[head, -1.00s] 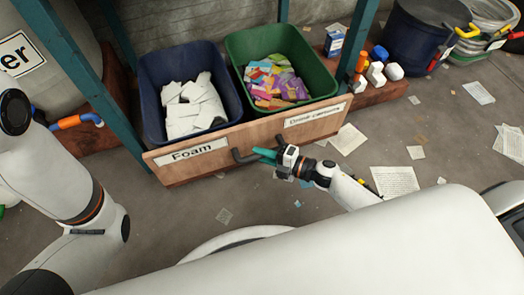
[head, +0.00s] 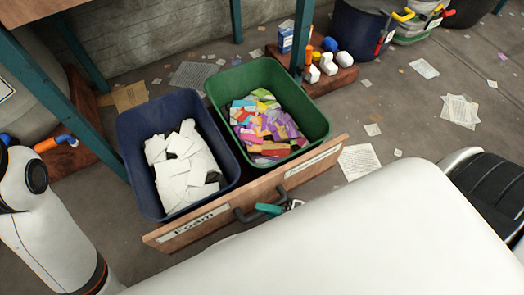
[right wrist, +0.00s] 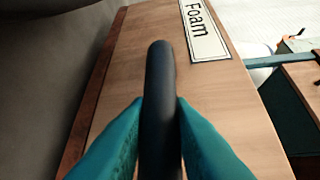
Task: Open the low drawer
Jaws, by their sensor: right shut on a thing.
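The low drawer has a wooden front (head: 255,192) with a "Foam" label on its left and another label on its right. It stands pulled out toward me, clear of the frame's posts. A blue bin (head: 127,135) with white pieces and a green bin (head: 318,118) with coloured pieces ride in it. My right gripper (head: 270,208) is at the dark bar handle (head: 243,216). In the right wrist view, its teal fingers (right wrist: 160,105) are shut on the handle (right wrist: 160,60), one on each side. My left arm shows at the left; its gripper is out of view.
Teal posts (head: 303,35) of the frame stand behind the drawer. Small bottles (head: 328,64) stand on a wooden base at the right post. Larger bins (head: 362,30) stand at the back right. Loose papers (head: 360,160) lie on the floor.

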